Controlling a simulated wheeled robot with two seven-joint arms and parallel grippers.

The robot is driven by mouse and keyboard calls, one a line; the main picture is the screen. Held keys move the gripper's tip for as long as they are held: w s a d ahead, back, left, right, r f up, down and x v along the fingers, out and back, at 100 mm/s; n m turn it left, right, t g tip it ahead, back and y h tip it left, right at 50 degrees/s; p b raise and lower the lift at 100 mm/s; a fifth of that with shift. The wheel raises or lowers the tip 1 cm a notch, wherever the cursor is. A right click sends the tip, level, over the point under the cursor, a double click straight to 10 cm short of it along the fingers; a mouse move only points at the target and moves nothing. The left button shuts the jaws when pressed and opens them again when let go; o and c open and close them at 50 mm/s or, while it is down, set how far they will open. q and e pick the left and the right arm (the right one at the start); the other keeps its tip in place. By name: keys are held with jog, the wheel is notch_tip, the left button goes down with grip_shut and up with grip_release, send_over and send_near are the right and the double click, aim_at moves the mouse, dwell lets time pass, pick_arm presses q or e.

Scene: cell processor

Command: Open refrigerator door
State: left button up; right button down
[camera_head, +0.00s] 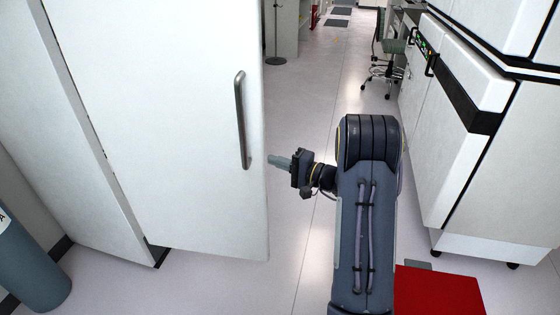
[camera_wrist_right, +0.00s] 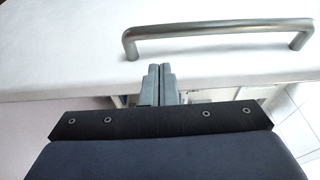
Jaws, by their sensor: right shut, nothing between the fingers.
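The white refrigerator door (camera_head: 175,120) stands ajar from the cabinet body (camera_head: 75,150) in the head view, with a dark gap along the left side of the door. Its grey metal handle (camera_head: 241,120) is upright near the door's right edge. My right gripper (camera_head: 272,161) is shut and empty, just right of the door's free edge. In the right wrist view the shut fingers (camera_wrist_right: 158,84) point at the door edge, and the handle (camera_wrist_right: 215,37) lies beyond them, apart from them. I cannot tell whether the fingertips touch the door. My left gripper is not in view.
White lab equipment (camera_head: 450,130) stands along the right side. A chair (camera_head: 385,65) is farther back. A blue-grey cylinder (camera_head: 35,265) stands at lower left, and a red surface (camera_head: 435,290) is at lower right.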

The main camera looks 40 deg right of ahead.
aim_at(258, 156)
jog(key=p+x, duration=0.1)
jog(key=x, duration=0.5)
jog(key=shift+w+a, duration=0.1)
jog(key=shift+w, duration=0.1)
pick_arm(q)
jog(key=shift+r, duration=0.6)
